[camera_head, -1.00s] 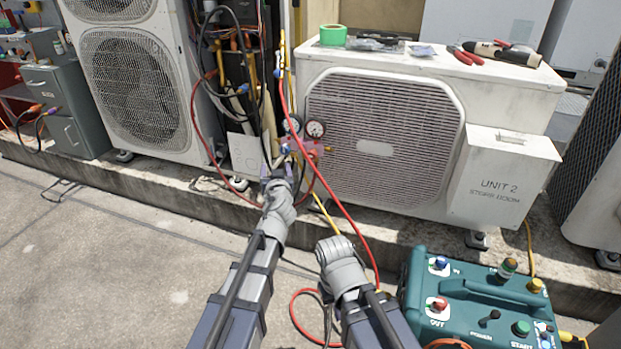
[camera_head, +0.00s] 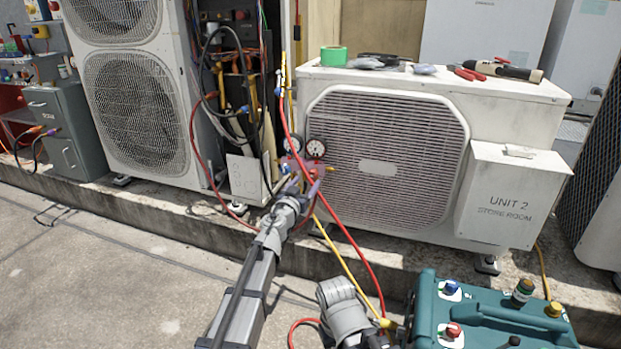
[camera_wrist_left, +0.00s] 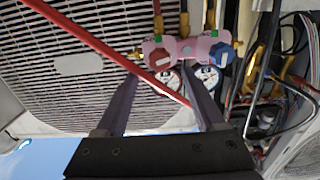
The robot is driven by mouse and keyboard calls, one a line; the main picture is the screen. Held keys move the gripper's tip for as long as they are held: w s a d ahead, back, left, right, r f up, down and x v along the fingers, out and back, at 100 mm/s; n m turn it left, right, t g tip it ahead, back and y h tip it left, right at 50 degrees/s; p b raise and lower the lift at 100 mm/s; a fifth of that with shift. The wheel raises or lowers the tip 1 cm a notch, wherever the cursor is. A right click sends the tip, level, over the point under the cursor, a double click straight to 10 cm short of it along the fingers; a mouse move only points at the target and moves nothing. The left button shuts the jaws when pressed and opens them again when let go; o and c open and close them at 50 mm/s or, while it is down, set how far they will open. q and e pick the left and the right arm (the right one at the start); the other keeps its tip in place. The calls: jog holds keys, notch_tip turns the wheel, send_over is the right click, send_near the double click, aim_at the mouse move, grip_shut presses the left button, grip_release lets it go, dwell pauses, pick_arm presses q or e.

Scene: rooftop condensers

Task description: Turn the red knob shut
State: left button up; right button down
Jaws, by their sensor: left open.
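The pink gauge manifold (camera_head: 291,161) hangs in front of the UNIT 2 condenser, with two round gauges on it. In the left wrist view the manifold (camera_wrist_left: 190,48) appears upside down, with the red knob (camera_wrist_left: 166,84) on its left and the blue knob (camera_wrist_left: 222,55) on its right. My left gripper (camera_head: 306,182) is open just in front of the manifold. In the wrist view its fingers (camera_wrist_left: 161,76) stand either side of the red knob in the picture; contact cannot be told. A red hose crosses the left finger. My right arm shows at the bottom, its gripper out of frame.
The white condenser (camera_head: 500,252) stands behind, with green tape (camera_head: 333,56) and tools on top. A red hose (camera_head: 345,235) and a yellow hose (camera_head: 349,268) run down from the manifold. A teal machine (camera_head: 427,318) with knobs stands at lower right. Open concrete lies left.

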aim_at(312, 175)
pick_arm(q)
jog(key=x, duration=0.5)
jog(key=shift+s, duration=0.1)
grip_shut()
dwell(0.4)
